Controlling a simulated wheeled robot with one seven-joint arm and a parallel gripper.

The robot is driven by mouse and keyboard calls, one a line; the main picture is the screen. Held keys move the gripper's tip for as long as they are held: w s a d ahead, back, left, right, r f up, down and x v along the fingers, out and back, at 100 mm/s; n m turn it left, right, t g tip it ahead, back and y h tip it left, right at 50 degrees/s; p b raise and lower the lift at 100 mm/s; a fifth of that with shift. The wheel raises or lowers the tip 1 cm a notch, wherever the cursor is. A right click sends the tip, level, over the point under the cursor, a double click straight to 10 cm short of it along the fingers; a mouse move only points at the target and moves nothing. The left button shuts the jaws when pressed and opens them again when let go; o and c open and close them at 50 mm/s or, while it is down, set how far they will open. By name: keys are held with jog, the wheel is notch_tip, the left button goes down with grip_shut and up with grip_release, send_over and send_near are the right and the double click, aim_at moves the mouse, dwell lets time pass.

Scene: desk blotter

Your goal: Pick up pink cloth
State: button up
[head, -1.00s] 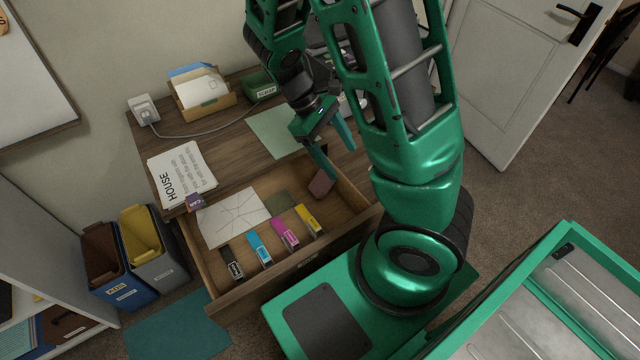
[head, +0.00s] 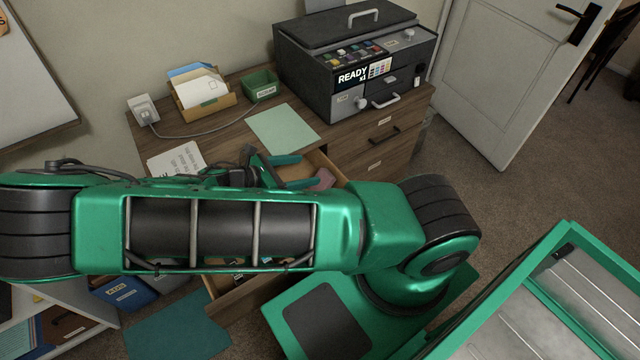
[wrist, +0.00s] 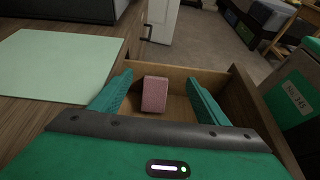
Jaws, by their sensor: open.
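The pink cloth (wrist: 154,95) looks like a small folded block in the open wooden drawer (wrist: 183,72). In the wrist view it lies beyond my gripper (wrist: 158,80), between the lines of the two teal fingers, nearer the left one. In the head view the cloth (head: 324,179) shows at the drawer's right end, just right of the fingertips of my gripper (head: 300,171). My gripper is open, with nothing held between its fingers. My arm hides most of the drawer in the head view.
A pale green sheet (head: 283,130) lies on the desk left of the fingers. A dark printer (head: 352,65) stands at the desk's back right. Open floor (head: 480,140) lies to the right.

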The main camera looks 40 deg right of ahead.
send_near(322, 184)
jog(key=shift+w+d+f, duration=0.3)
jog(key=shift+d+f, duration=0.1)
jog(key=shift+d, duration=0.15)
jog(key=shift+w+d+f, duration=0.3)
jog(key=shift+d+f, duration=0.05)
jog(key=shift+d, duration=0.2)
jog(key=shift+d+f, duration=0.25)
jog(key=shift+f, duration=0.05)
jog(key=shift+x, duration=3.45)
jog(key=c, duration=1.2)
jog(key=shift+r, duration=0.1)
jog(key=shift+r, duration=0.1)
